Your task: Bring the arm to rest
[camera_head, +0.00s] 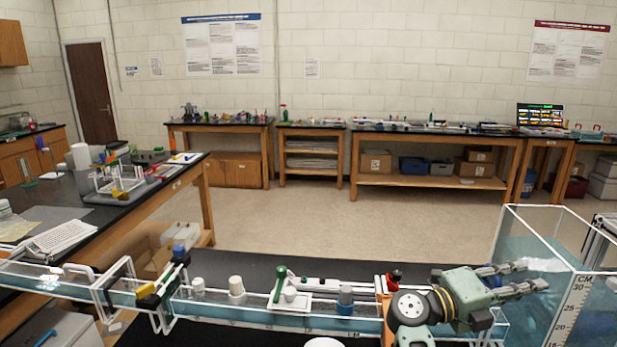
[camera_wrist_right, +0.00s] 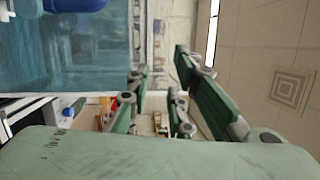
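My right gripper (camera_head: 536,275), grey-green with jointed fingers, reaches in the head view over the bench toward the water tank at the right. Its two fingers are spread apart with nothing visible between them. In the right wrist view the gripper (camera_wrist_right: 165,75) also shows its fingers apart, with an empty gap. The bluish wall of a tank lies to their left there. Whether the fingers touch the tank wall cannot be told. My left gripper is in neither view.
A clear tank (camera_head: 575,315) with a centimetre scale stands close on the right. A side bench (camera_head: 130,208) stands left. Open floor (camera_head: 330,220) lies beyond.

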